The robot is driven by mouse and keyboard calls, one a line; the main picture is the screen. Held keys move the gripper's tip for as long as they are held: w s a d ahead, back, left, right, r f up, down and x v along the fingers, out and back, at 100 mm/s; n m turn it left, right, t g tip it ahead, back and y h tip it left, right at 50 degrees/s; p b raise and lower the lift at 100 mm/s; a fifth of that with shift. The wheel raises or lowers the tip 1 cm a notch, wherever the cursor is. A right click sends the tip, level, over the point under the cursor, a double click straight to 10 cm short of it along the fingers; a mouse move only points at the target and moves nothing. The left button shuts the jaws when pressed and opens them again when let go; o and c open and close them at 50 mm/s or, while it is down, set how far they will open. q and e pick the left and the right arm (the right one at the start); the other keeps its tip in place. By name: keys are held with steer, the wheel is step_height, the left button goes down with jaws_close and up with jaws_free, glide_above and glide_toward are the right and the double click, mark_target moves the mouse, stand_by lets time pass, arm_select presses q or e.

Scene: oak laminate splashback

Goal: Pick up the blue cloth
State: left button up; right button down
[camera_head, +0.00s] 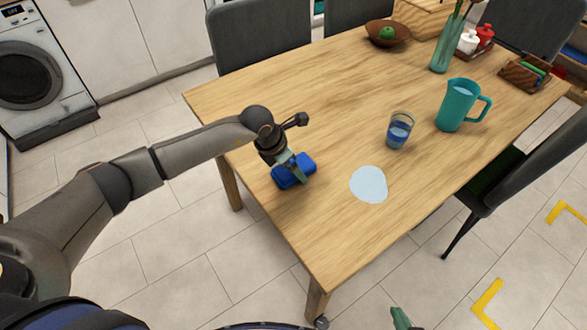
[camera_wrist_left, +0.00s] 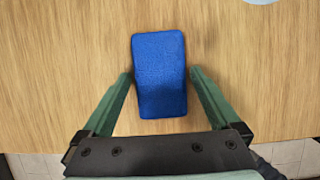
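The blue cloth (camera_head: 284,178) is a thick folded block lying on the wooden table (camera_head: 330,235) near its left edge. It shows whole in the left wrist view (camera_wrist_left: 160,90). My left gripper (camera_head: 299,172) is over the cloth, and one green finger hides part of it in the head view. In the left wrist view the left gripper (camera_wrist_left: 160,74) is open, with a finger on each side of the cloth and small gaps between. My right gripper (camera_head: 401,319) shows only as a green fingertip at the bottom edge, so its opening is hidden.
A pale blue puddle (camera_head: 368,185) lies right of the cloth. A glass of blue liquid (camera_head: 399,132), a teal jug (camera_head: 457,106), a vase (camera_head: 446,50) and a brown bowl (camera_head: 373,33) stand farther back. The table's front is clear. Grey chairs (camera_head: 258,36) surround it.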

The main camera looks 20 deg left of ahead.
arm_select(q)
steer(key=c, duration=1.1)
steer(key=shift+r, duration=0.15)
steer(key=shift+w+r, duration=0.1)
steer(key=shift+r, duration=0.55)
steer(key=s+r, duration=0.1)
steer(key=r, duration=0.1)
steer(key=s+r, duration=0.3)
steer(key=r, duration=0.2)
steer(key=shift+s+d, duration=0.15)
steer(key=shift+s, duration=0.15)
steer(key=s+r, duration=0.4)
steer(key=s, duration=0.5)
steer(key=shift+s+d+r+b, duration=0.25)
steer(key=shift+s+d+b, duration=0.05)
steer(key=shift+d+b, duration=0.1)
